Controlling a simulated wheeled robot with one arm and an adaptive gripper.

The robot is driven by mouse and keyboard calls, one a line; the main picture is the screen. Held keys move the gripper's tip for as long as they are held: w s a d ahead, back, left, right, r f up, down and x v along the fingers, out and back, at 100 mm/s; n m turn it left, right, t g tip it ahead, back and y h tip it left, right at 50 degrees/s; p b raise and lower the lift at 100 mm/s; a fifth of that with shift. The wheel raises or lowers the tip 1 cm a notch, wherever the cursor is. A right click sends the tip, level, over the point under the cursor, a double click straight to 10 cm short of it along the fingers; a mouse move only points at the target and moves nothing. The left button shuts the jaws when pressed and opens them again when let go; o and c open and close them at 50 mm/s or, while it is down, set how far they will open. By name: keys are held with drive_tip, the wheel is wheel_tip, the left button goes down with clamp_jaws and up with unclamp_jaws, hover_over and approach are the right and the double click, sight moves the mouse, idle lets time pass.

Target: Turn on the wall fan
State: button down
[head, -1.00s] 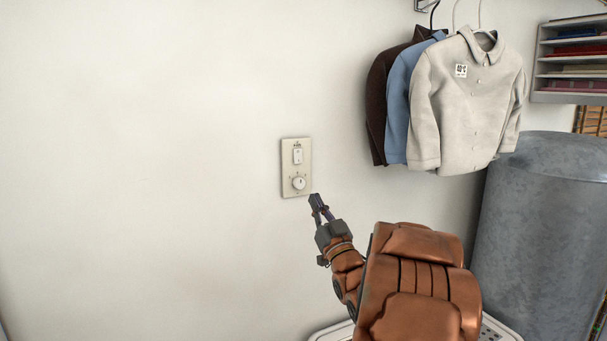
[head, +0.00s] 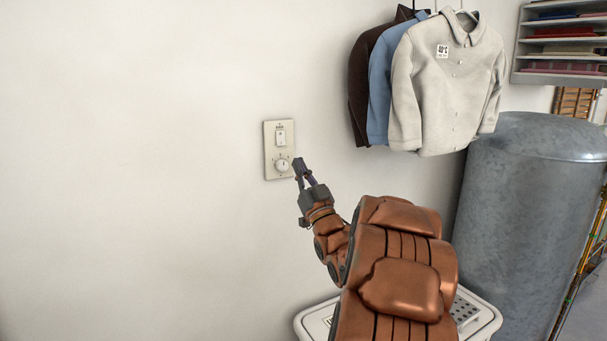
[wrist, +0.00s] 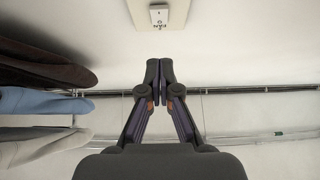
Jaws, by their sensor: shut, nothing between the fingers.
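A cream control plate (head: 269,153) is on the white wall, with a white rocker switch (head: 281,139) above a round white knob (head: 282,164). My gripper (head: 299,164) is shut and empty. Its tips appear just right of the knob in the head view; whether they touch the plate cannot be told there. In the wrist view the shut fingertips (wrist: 159,72) are below the plate (wrist: 137,13), with a visible gap in the picture. A small white part with upside-down FAN lettering (wrist: 159,15) shows on it. The fan itself is not in view.
Brown, blue and white shirts (head: 445,85) hang right of the plate. A large grey metal tank (head: 525,220) stands at the right, below a shelf unit (head: 517,45). A white basket-like container (head: 485,318) is below my arm. The wall left of the plate is clear.

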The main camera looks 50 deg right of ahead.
sight(282, 140)
drive_tip(key=shift+w+d+r+p, duration=0.35)
drive_tip(key=shift+w+d+r, duration=0.1)
drive_tip(key=shift+w, duration=0.8)
drive_tip(key=shift+w+d+r+p, duration=0.35)
drive_tip(key=shift+w+d+r, duration=0.15)
drive_tip(key=shift+w, duration=0.8)
drive_tip(key=shift+w+d+r+p, duration=0.35)
drive_tip(key=shift+w+d+r, duration=0.1)
drive_tip(key=shift+w, duration=0.8)
drive_tip(key=shift+f, duration=0.1)
